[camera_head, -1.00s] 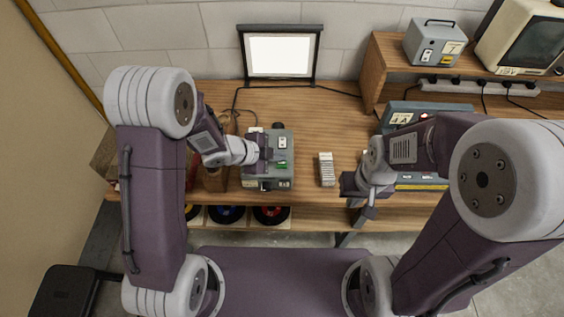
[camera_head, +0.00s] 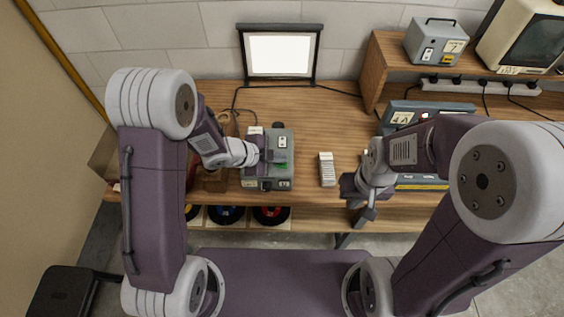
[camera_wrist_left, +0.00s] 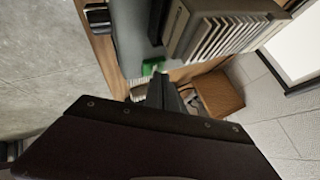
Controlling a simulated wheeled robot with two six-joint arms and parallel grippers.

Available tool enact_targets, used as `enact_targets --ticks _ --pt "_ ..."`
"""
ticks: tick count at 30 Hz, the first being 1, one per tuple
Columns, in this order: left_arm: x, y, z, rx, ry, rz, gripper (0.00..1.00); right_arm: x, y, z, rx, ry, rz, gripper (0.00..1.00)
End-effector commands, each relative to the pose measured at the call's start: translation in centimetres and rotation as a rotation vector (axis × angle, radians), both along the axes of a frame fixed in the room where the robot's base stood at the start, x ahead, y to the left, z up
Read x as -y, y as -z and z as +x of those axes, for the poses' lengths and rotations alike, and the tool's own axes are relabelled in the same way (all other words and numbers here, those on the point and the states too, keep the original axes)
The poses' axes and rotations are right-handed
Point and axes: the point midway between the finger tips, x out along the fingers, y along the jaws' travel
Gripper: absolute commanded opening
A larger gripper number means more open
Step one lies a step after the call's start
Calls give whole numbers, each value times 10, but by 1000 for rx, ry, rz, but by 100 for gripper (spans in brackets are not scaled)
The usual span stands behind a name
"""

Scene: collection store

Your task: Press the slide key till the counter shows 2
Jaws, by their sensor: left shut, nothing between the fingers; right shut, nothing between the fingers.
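The grey slide projector (camera_head: 281,178) stands on the wooden bench, left of the middle, below the lit screen. Its green key (camera_head: 284,165) is on top and partly covered by my left gripper (camera_head: 274,158), which is shut and empty. In the left wrist view the fingertips (camera_wrist_left: 160,88) are at the green key (camera_wrist_left: 152,66), at its near edge; I cannot tell whether they touch it or whether it is down. I cannot make out a counter figure. My right gripper (camera_head: 364,208) is shut and empty over the bench's front edge, away from the projector.
A pale slatted block (camera_head: 327,170) lies right of the projector. A lit white screen (camera_head: 280,55) stands at the back. A blue-grey case (camera_head: 430,107) is at the right, below a shelf with a grey box (camera_head: 435,42). Bare bench lies behind the slatted block.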

Motion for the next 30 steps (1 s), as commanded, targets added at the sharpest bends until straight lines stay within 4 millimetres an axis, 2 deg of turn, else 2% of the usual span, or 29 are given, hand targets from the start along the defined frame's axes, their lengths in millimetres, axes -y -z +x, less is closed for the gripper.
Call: enact_targets --ticks 20,30 --pt "0 5 0 -1 1 0 0 0 4 0 0 0 0 0" --pt "0 -13 0 -1 1 0 0 0 -14 0 0 0 0 0"
